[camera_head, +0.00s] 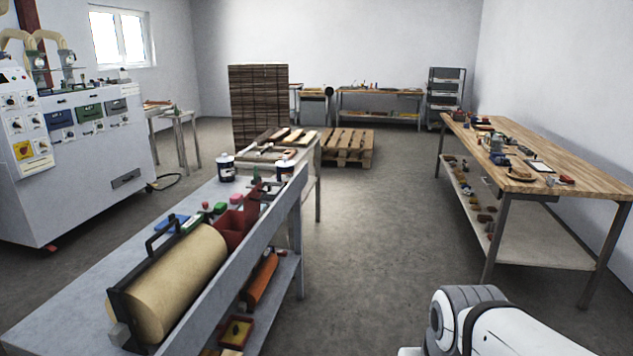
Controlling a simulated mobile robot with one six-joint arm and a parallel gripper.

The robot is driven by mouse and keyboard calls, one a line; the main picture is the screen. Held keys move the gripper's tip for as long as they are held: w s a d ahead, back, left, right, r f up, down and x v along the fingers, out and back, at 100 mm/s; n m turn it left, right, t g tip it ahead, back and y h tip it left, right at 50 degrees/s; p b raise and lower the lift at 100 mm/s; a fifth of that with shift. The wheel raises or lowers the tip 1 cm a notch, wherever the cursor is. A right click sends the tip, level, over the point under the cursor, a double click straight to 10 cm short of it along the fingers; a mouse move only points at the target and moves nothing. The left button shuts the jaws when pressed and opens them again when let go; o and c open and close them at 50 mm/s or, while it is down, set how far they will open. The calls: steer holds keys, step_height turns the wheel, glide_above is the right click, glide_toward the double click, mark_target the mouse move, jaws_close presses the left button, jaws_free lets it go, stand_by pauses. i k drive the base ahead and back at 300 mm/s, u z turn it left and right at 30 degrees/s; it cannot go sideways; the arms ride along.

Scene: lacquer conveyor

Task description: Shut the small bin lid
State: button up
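A small dark red bin (232,232) stands on the grey bench at centre left, behind a large tan roll. A dark red panel (252,203) rises at its right rear side and looks like its lid standing up, open. The hinge is too small to make out. My gripper is out of view; only a white and grey link of my arm shows at the bottom right, well apart from the bin.
The tan roll (175,280) with its black frame fills the near end of the grey bench (70,310). Dark cans (226,170) stand farther back. A wooden workbench (575,165) with tools is at right. The floor (370,230) between the benches is clear.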

mark_target(252, 202)
steer(key=z, duration=0.2)
steer(key=i, duration=1.85)
steer(key=u, duration=0.6)
steer(key=k, duration=0.65)
steer(key=u, duration=0.15)
steer(key=i, duration=0.7)
steer(key=z, duration=0.15)
